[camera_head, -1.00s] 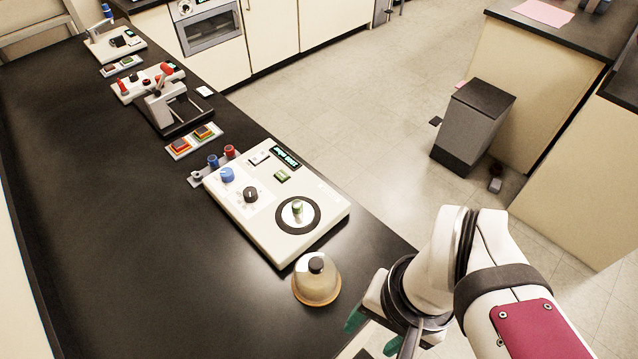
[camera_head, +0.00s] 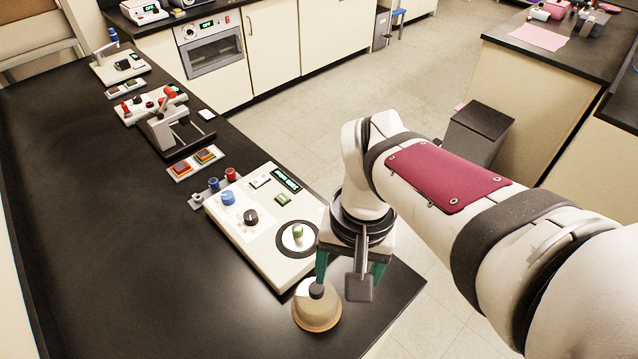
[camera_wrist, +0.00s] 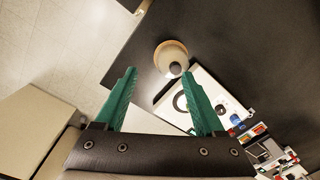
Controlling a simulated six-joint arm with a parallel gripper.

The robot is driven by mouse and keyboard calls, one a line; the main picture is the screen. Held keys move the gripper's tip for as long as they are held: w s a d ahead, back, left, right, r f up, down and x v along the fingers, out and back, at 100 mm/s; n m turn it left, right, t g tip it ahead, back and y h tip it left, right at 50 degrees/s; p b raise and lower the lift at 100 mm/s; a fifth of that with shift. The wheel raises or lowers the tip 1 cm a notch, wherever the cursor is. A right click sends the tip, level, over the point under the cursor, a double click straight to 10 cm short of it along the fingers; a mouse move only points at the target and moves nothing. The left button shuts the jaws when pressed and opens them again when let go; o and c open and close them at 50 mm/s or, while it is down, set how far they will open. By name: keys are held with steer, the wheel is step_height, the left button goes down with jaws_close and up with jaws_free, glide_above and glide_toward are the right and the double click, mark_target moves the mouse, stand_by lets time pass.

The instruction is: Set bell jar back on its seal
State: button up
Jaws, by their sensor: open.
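The bell jar (camera_head: 317,309) is a tan, see-through dome with a black knob, standing upright on the black bench beside the profiler's near corner. It also shows in the wrist view (camera_wrist: 170,54), beyond the fingertips. The seal (camera_head: 283,247) is a dark ring on the white profiler, around a pale disc with a small green-topped piece (camera_head: 298,232) on it. My gripper (camera_head: 350,272) has green fingers, spread open and empty. In the wrist view the gripper (camera_wrist: 162,78) points toward the jar, with the knob nearer the right finger. The fingers appear apart from the jar.
The white profiler (camera_head: 240,235) carries a blue knob, a black knob and a green display. Beyond it stand a button box (camera_head: 194,165) and a lever device (camera_head: 170,130). The bench (camera_head: 110,240) is clear to the left; its edge lies close right of the jar.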

steer(key=n, duration=0.2)
glide_above(316, 287)
steer(key=f, duration=0.1)
steer(key=shift+h, duration=0.3)
step_height(316, 287, down, 16)
steer(key=shift+r, duration=0.1)
jaws_close()
